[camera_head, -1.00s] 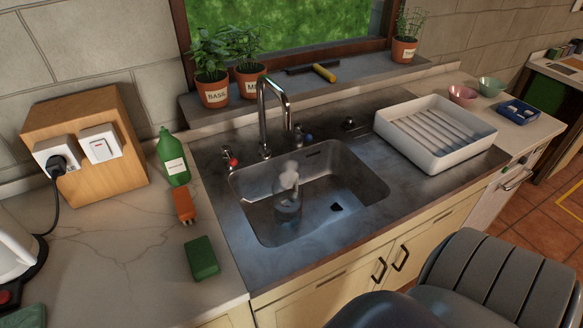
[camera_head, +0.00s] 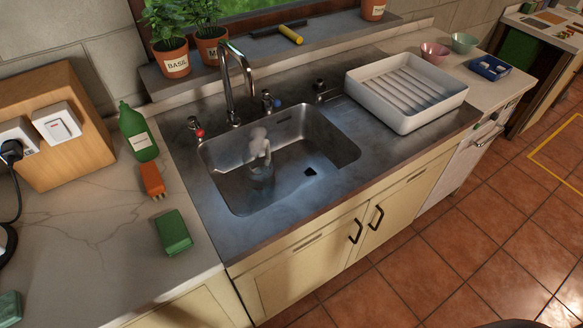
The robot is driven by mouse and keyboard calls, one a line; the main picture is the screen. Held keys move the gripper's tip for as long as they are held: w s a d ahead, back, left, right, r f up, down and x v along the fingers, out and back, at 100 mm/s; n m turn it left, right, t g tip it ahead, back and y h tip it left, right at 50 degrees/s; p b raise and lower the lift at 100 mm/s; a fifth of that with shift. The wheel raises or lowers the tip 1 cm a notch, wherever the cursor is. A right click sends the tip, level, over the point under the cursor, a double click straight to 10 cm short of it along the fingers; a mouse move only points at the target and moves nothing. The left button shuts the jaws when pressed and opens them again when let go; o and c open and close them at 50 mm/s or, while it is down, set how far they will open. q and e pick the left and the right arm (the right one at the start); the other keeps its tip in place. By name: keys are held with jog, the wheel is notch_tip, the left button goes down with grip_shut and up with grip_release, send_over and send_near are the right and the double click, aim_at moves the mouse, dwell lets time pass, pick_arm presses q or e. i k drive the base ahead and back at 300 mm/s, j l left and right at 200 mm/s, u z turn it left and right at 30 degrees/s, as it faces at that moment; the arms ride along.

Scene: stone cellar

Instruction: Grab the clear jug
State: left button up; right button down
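A clear jug-like vessel (camera_head: 262,175) stands in the steel sink basin (camera_head: 325,180), left of its middle. Its see-through walls are hard to make out against the metal. A pale, rounded shape (camera_head: 259,143) rises from its top; I cannot tell whether it is part of the vessel or something in it. Neither of my grippers is in view.
The tap (camera_head: 230,85) arches at the basin's back edge. A white dish rack (camera_head: 405,95) stands to the right. A green bottle (camera_head: 137,132), an orange brush-like item (camera_head: 152,180) and a green sponge (camera_head: 173,232) are on the left counter. Open tiled floor (camera_head: 450,240) lies in front.

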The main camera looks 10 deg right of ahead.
aim_at(257, 159)
jog(key=i+l+u, duration=0.1)
jog(key=l+u, duration=0.7)
jog(key=l, duration=0.2)
jog(key=l+u, duration=0.4)
jog(key=l, duration=0.15)
